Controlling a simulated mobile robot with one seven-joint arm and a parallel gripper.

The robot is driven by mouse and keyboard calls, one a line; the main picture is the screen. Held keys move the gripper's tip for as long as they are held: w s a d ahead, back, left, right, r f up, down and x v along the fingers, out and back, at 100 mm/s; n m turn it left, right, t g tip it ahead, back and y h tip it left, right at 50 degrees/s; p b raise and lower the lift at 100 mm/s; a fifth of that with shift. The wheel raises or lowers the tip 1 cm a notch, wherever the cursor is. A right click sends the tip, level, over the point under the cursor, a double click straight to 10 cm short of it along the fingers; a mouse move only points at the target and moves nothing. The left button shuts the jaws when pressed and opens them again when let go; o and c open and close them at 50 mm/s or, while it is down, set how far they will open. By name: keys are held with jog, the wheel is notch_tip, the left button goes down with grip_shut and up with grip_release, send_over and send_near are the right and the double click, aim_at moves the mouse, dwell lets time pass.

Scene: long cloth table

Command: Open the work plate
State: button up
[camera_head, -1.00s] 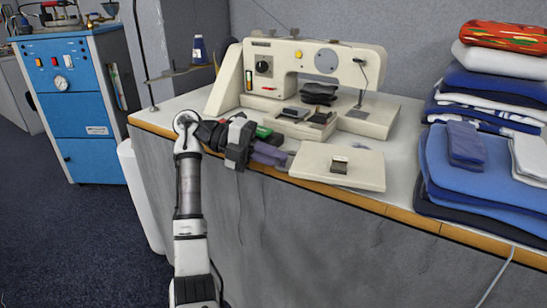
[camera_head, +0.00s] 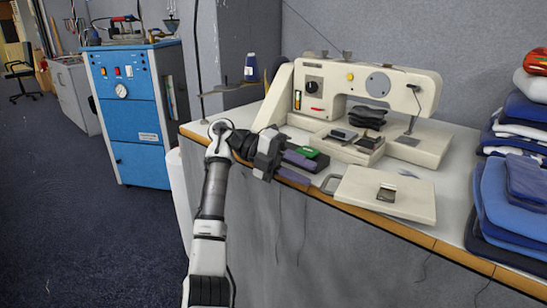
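The work plate (camera_head: 408,198), a flat cream panel, is at the table's front edge, before the cream sewing machine (camera_head: 338,78). A small square recess with a dark inside (camera_head: 387,193) shows in its top face. A grey loop (camera_head: 330,181) shows at its left end. My gripper (camera_head: 285,168) is left of the plate, over the table's front edge, and appears apart from it.
Purple and green items (camera_head: 307,153) lie close beside my gripper. Dark pieces (camera_head: 367,117) rest by the machine. A thread spool (camera_head: 250,68) stands behind left. Folded clothes (camera_head: 515,195) fill the right end. A blue cabinet (camera_head: 134,115) stands at left.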

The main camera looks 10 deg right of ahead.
jog(key=p+v, duration=0.2)
jog(key=v, duration=0.7)
jog(key=shift+a+p, duration=0.15)
jog(key=shift+p, duration=0.2)
jog(key=shift+c, duration=0.4)
